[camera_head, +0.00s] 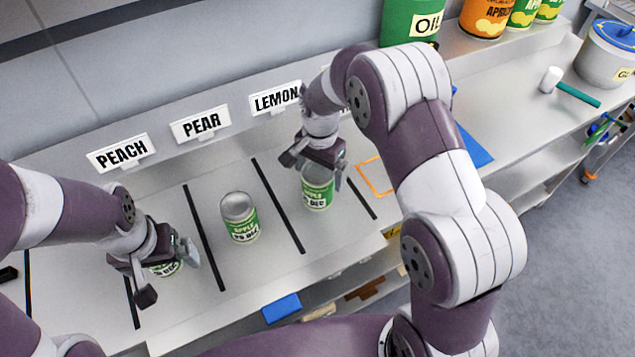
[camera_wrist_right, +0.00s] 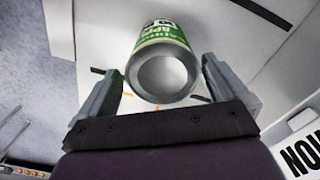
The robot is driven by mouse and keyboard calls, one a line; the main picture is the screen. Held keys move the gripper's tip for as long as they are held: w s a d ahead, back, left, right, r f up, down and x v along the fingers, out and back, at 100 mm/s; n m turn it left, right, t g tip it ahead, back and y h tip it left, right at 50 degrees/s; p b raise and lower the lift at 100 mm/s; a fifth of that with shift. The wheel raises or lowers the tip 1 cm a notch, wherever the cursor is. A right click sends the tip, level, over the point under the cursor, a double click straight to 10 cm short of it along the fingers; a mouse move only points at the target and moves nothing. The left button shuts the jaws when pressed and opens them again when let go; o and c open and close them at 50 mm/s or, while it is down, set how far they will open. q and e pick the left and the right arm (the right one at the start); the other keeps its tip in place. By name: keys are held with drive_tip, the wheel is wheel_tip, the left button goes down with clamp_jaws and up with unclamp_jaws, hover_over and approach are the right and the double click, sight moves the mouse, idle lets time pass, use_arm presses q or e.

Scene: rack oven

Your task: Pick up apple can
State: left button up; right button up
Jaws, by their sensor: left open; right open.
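A green apple can (camera_head: 317,190) with a silver top stands in the lane below the LEMON sign. My right gripper (camera_head: 312,172) is over it and open; in the right wrist view the can (camera_wrist_right: 162,70) shows between the two spread fingers, with a gap visible on each side. A second apple can (camera_head: 240,218) stands upright alone in the middle lane. A third green can (camera_head: 167,268) is at the left, mostly hidden by my left gripper (camera_head: 168,270), which is open around or beside it; I cannot tell which.
PEACH (camera_head: 119,154), PEAR (camera_head: 201,124) and LEMON (camera_head: 276,98) signs line the back of the counter. Black strips divide the lanes. An OIL container (camera_head: 410,22) and a grey pot (camera_head: 606,55) stand behind at the right. A blue block (camera_head: 281,308) lies below the front edge.

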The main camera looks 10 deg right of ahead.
drive_tip(key=f+p, duration=0.1)
drive_tip(key=f, duration=0.3)
drive_tip(key=shift+a+f, duration=0.15)
drive_tip(key=shift+a, duration=0.05)
drive_tip(key=shift+w+f, duration=0.1)
drive_tip(key=shift+f, duration=0.25)
drive_tip(key=c, duration=0.9)
drive_tip(key=shift+r, duration=0.1)
drive_tip(key=c, duration=0.4)
drive_tip(key=r+b, duration=0.1)
drive_tip(key=r, duration=0.3)
drive_tip(key=shift+d+r, duration=0.15)
drive_tip(key=shift+d, duration=0.05)
drive_tip(key=shift+c, duration=0.2)
drive_tip(key=s+d+r+b, duration=0.2)
drive_tip(key=s+d+r, duration=0.4)
drive_tip(key=s+d, duration=0.1)
drive_tip(key=shift+s+d+r, duration=0.35)
drive_tip(key=shift+s, duration=0.45)
